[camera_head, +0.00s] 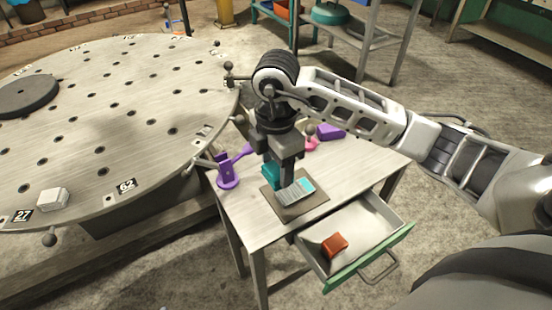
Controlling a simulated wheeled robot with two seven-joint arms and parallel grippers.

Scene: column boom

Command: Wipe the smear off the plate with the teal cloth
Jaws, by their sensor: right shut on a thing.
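My right gripper (280,176) points down over the small table, at the back left part of a brown square plate (292,213). It is shut on the teal cloth (269,172), which shows as a dark teal piece at the jaws. A pale grey and light teal striped patch (296,191) lies on the plate just right of the jaws; I cannot tell whether it is the smear or something else. The jaws hide part of the plate. My left gripper is not in view.
The small table (247,212) also bears a purple holder (228,176), a purple block (330,132) and a pink item (311,144). Its open drawer (375,222) with a green front holds an orange-red block (334,244). A large round perforated table (120,150) stands at left.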

